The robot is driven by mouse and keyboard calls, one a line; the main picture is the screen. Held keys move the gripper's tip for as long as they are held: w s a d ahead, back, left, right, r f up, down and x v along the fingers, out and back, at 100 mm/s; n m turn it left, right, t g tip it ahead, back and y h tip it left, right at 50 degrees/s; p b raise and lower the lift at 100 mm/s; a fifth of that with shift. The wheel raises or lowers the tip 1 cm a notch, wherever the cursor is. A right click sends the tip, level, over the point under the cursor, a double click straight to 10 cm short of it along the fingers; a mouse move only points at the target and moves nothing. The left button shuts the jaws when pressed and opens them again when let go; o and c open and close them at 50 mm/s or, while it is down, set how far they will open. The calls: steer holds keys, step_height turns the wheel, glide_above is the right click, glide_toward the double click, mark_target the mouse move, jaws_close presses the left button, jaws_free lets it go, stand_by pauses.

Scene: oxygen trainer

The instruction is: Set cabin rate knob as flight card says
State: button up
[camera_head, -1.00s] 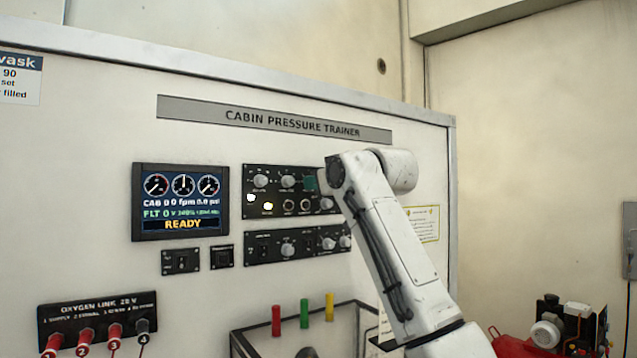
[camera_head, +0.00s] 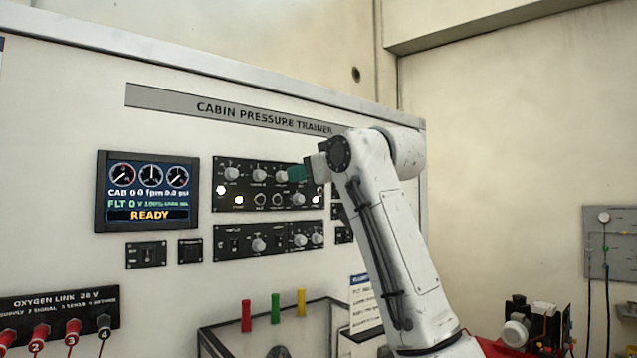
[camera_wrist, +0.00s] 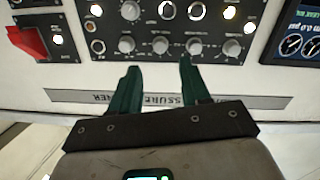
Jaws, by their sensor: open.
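The upper control panel (camera_head: 270,185) is black, with several grey knobs, on the cabin pressure trainer. Its labels are too small to read, so I cannot tell which knob is cabin rate. My gripper (camera_head: 297,173) is in front of this panel's upper right part. In the wrist view, which is upside down, my gripper (camera_wrist: 160,64) is open and empty. Its green fingers point at a row of knobs, close to a grey knob (camera_wrist: 160,45), with no clear contact. A white card (camera_head: 364,302) with a blue header, possibly the flight card, is partly behind my arm.
A display (camera_head: 147,191) reads READY left of the panel. A lower knob panel (camera_head: 268,240) sits beneath. A red switch guard (camera_wrist: 28,40) sticks out in the wrist view. An open bin (camera_head: 215,340) with colored posts stands below. Red oxygen link plugs (camera_head: 40,337) are lower left.

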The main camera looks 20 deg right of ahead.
steer(key=shift+b+v, duration=0.45)
steer(key=shift+v, duration=1.45)
